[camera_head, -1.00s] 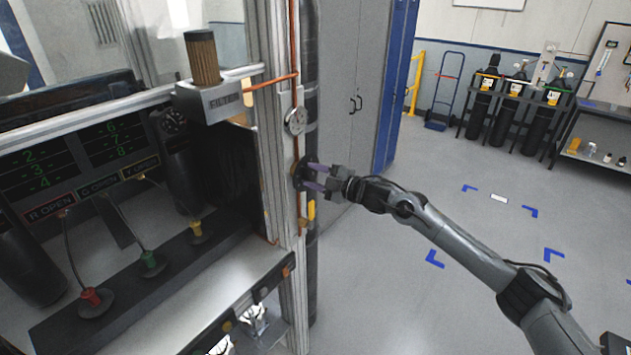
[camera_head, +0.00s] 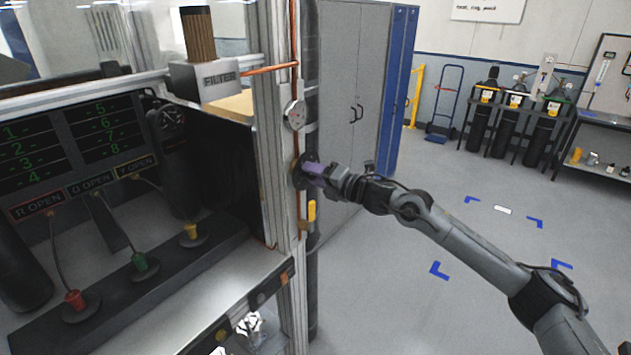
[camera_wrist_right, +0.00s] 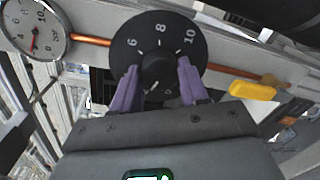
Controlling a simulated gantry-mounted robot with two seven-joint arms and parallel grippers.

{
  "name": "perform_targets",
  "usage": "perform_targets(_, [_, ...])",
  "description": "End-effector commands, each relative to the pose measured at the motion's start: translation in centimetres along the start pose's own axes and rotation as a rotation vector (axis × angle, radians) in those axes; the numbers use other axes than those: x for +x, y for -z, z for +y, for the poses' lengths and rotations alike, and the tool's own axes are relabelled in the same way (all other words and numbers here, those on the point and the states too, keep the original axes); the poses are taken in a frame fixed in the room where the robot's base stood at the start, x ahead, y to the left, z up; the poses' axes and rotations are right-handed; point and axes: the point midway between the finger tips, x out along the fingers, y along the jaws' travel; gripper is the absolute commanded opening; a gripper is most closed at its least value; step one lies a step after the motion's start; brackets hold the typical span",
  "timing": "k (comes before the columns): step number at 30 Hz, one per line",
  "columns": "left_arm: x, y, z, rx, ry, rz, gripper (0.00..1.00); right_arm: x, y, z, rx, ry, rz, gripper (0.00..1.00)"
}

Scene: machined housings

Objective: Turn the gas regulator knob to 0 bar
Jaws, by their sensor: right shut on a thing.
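The regulator knob is a black round dial (camera_wrist_right: 185,29) with white numbers; 6, 8 and 10 are readable along its top edge in the right wrist view. In the head view the dark dial (camera_head: 299,171) is mounted on the metal post beside the copper pipe. My right gripper (camera_wrist_right: 157,80) has its purple fingers on both sides of the knob's central hub and is shut on it. The fingers and gripper body hide the lower dial. In the head view, the right gripper (camera_head: 314,174) reaches the knob from the right. My left gripper is not in view.
A round pressure gauge (camera_head: 293,115) with a red needle (camera_wrist_right: 33,40) sits above the knob on the copper pipe. A yellow valve handle (camera_head: 311,210) is just below. A filter unit (camera_head: 220,82) and bench stand left. Open floor lies right.

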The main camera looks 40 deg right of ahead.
Motion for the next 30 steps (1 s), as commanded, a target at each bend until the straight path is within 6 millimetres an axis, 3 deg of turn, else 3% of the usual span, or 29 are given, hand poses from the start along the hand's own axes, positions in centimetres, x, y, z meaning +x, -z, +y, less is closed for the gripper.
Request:
perform_targets(15, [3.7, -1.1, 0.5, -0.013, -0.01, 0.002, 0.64, 0.0, 0.2, -0.5, -0.49, -0.002, -0.038, 0.13])
perform_targets(30, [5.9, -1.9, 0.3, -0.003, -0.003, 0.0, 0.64, 0.0, 0.1, -0.5, -0.863, -0.002, -0.067, 0.13])
